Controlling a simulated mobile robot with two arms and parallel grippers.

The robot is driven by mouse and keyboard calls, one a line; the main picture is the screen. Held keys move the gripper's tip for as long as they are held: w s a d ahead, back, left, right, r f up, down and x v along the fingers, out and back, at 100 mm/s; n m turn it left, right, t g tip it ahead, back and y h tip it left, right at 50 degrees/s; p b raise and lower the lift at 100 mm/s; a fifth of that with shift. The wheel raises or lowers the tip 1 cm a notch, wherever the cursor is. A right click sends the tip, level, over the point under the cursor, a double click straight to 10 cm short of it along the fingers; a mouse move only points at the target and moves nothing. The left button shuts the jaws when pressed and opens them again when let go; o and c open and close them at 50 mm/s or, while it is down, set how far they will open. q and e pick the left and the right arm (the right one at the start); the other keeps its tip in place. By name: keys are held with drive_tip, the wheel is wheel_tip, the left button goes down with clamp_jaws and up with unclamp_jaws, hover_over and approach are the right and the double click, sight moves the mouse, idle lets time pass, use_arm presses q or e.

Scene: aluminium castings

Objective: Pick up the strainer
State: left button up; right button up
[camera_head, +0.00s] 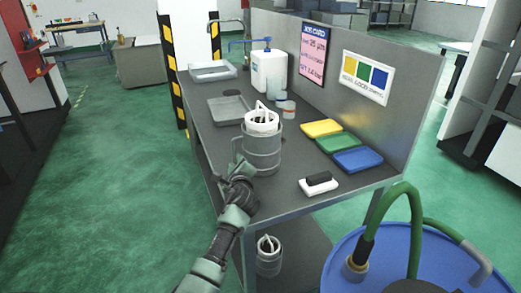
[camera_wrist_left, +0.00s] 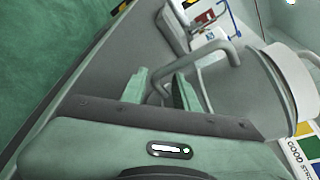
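A grey metal can (camera_head: 262,158) with a side handle (camera_head: 238,150) stands upright on the bench. A white strainer-like insert (camera_head: 262,121) with a looped handle sits in its top. My left gripper (camera_head: 240,168) is at the can's left side, by the side handle. In the left wrist view, my left gripper (camera_wrist_left: 160,90) is open, and the bent tube handle (camera_wrist_left: 216,47) reaches down toward the gap between its fingers. I cannot tell whether they touch. The can (camera_wrist_left: 290,85) is at right there. A similar can (camera_head: 268,262) with an insert stands on the lower shelf. My right gripper is out of view.
Behind the can are a grey tray (camera_head: 230,109), a white jug (camera_head: 269,72) and small pots (camera_head: 286,108). Yellow (camera_head: 322,128), green (camera_head: 337,142) and blue (camera_head: 358,160) pads and a white-and-black block (camera_head: 319,184) lie right. A blue drum (camera_head: 340,262) stands front right.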

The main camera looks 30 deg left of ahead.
use_arm(q)
clamp_jaws()
drive_tip(key=shift+w+r, duration=0.1)
drive_tip(key=shift+r, duration=0.05)
